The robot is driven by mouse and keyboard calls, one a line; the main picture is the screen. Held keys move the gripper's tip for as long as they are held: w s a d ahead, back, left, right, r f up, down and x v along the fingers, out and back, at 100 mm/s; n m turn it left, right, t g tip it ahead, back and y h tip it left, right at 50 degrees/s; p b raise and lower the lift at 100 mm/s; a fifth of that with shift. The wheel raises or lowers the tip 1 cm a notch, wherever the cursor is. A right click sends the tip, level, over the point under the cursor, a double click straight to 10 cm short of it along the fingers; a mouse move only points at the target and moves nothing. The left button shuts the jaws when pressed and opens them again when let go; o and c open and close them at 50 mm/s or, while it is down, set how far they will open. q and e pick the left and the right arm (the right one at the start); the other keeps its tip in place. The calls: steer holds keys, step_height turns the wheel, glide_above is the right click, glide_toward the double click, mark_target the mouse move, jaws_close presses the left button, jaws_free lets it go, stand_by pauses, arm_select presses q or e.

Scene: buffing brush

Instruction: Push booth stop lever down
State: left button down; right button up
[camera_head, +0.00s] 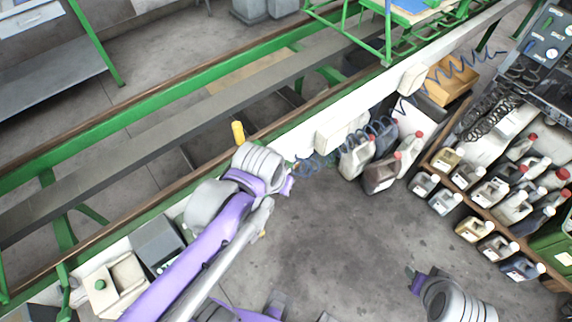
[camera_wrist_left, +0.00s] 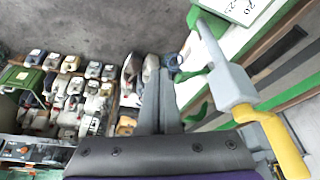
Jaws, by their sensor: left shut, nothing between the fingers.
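The stop lever's yellow handle (camera_head: 238,132) stands up at the green-framed rail, just beyond my left wrist in the head view. My left gripper (camera_head: 289,184) is shut and empty. Its grey fingers (camera_wrist_left: 160,90) also show in the left wrist view, left of the lever and apart from it. My right gripper (camera_head: 415,283) is low at the bottom right of the head view, small, its jaws unclear.
A white box (camera_head: 342,132) and a coiled blue hose (camera_head: 325,158) lie along the rail. Canisters (camera_head: 380,172) stand on the floor and several more fill a wooden rack (camera_head: 437,172) at right. The grey floor (camera_head: 340,225) between is clear.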

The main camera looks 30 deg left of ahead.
mark_target(286, 160)
arm_select(q)
steer(key=w+a+g, duration=0.1)
steer(key=w, duration=0.3)
steer(key=w+a+f+n+g, duration=0.1)
steer(key=w+a, duration=0.1)
steer(key=w, duration=0.1)
steer(key=w+a+g, duration=0.1)
steer(key=w+a, duration=0.1)
steer(key=w, duration=0.2)
steer(key=shift+w+a+f, duration=0.25)
steer(key=shift+w, duration=0.05)
steer(key=shift+f, duration=0.1)
steer(key=f+b, duration=0.4)
steer(key=f, duration=0.2)
steer(key=shift+w+b, duration=0.2)
steer(key=shift+b, duration=0.1)
steer(key=shift+w+f, duration=0.1)
steer(key=shift+f, duration=0.25)
